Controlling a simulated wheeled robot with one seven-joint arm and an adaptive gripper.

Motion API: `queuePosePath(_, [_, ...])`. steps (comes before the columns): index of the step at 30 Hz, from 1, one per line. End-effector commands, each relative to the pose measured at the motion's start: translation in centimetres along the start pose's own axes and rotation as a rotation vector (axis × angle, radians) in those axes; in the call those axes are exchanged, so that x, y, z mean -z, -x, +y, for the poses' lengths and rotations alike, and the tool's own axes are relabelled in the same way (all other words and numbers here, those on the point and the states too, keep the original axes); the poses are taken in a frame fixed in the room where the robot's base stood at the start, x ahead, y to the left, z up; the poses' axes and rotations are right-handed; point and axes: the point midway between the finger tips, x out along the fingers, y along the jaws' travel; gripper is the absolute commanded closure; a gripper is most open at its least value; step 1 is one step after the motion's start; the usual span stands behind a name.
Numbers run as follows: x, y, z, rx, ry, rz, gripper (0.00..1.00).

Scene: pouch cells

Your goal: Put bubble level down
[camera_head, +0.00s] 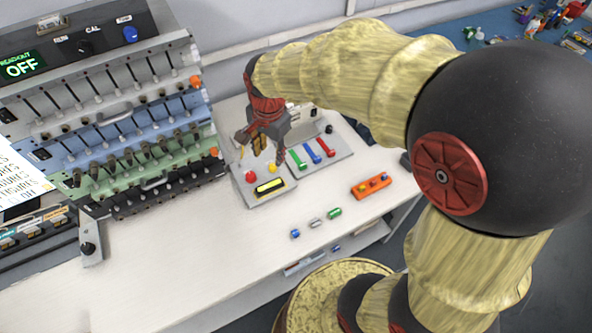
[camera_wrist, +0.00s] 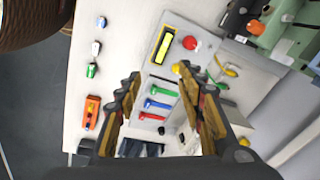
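My gripper (camera_head: 268,148) is above the grey panels at the back of the white table. In the wrist view my gripper (camera_wrist: 158,88) has its fingers apart, with nothing between them. An orange bar (camera_head: 371,186) with small coloured spots, possibly the bubble level, lies flat on the table right of the gripper. It also shows in the wrist view (camera_wrist: 92,112) at left, clear of the fingers. I cannot tell for sure that it is the level.
Grey panels hold a yellow display (camera_head: 270,186), a red button (camera_head: 251,176) and coloured handles (camera_head: 312,151). Small blue (camera_head: 295,233), grey (camera_head: 315,222) and green (camera_head: 335,212) pieces lie in front. A tiered rack (camera_head: 130,120) stands at left. The table's front left is clear.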

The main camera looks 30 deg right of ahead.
Motion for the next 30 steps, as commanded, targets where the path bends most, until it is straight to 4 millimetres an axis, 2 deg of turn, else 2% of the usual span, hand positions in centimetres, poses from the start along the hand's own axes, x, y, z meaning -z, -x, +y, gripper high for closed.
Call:
queuePosePath(1, [-0.5, 2.2, 0.9, 0.032, 0.085, 0.017, 0.61])
queuePosePath(6, [-2.2, 7.8, 4.6, 0.112, 0.414, 0.085, 0.61])
queuePosePath(12, [-4.5, 12.1, 9.5, 0.176, 0.784, 0.195, 0.61])
queuePosePath(15, [-5.5, 13.2, 11.5, 0.191, 0.932, 0.246, 0.61])
queuePosePath(19, [-6.2, 13.8, 13.2, 0.198, 1.058, 0.292, 0.61])
queuePosePath(30, [-6.5, 14.1, 13.8, 0.198, 1.119, 0.313, 0.61])
